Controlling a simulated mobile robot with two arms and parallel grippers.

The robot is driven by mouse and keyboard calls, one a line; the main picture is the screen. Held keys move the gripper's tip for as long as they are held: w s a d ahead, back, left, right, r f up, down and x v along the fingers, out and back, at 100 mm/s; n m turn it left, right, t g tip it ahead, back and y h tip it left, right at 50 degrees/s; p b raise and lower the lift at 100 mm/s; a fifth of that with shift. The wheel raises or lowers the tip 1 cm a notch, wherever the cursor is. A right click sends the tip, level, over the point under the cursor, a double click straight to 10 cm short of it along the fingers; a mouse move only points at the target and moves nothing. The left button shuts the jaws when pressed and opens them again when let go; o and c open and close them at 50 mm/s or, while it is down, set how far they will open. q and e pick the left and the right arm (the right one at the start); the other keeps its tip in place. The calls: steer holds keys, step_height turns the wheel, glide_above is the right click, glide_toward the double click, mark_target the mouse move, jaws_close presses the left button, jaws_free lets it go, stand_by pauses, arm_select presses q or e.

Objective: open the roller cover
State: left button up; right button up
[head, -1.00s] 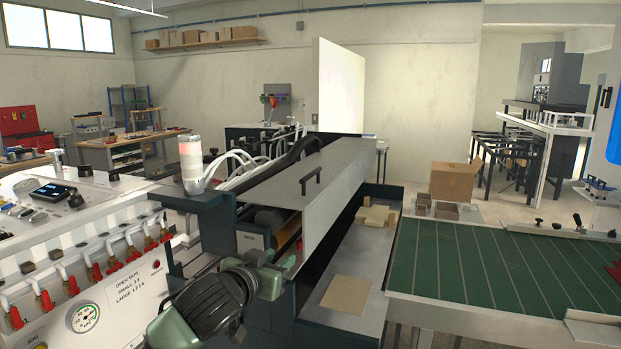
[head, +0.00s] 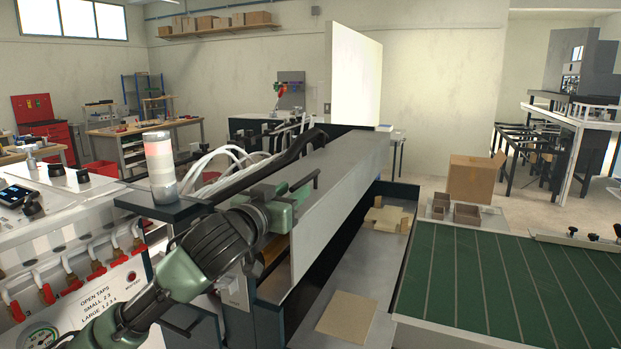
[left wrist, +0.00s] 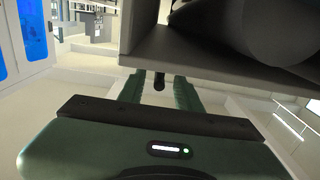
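The roller cover (head: 345,172) is the long grey lid on the machine, with a flat top and a front face hanging down. Its black handle (head: 305,181) stands up near the close end of the top. My left gripper (head: 290,201) is right beside the handle in the head view. In the left wrist view, the two green fingers are apart, with a dark handle end (left wrist: 158,82) showing between them and clear gaps on both sides. The cover's grey edge (left wrist: 190,50) fills the upper part there. The rollers are mostly hidden by the cover and my arm. My right gripper is out of view.
A light tower (head: 160,165) and white hoses (head: 222,160) stand left of the cover. A grey trough with a flat cardboard sheet (head: 347,316) runs along its right. A green conveyor (head: 490,280) lies further right. A tall white panel (head: 355,78) rises behind.

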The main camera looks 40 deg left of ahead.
mark_target(305, 178)
arm_select(q)
steer(key=shift+w+a+r, duration=0.1)
steer(key=shift+w+r, duration=0.2)
steer(key=shift+w, duration=0.05)
steer(key=p+x, duration=0.2)
steer(key=x, duration=0.3)
steer(key=shift+w+a+f+p, duration=0.1)
steer(key=shift+w+p, duration=0.2)
steer(key=shift+p, duration=0.1)
steer(key=shift+w+f, duration=0.1)
steer(key=shift+w, duration=0.05)
jaws_close()
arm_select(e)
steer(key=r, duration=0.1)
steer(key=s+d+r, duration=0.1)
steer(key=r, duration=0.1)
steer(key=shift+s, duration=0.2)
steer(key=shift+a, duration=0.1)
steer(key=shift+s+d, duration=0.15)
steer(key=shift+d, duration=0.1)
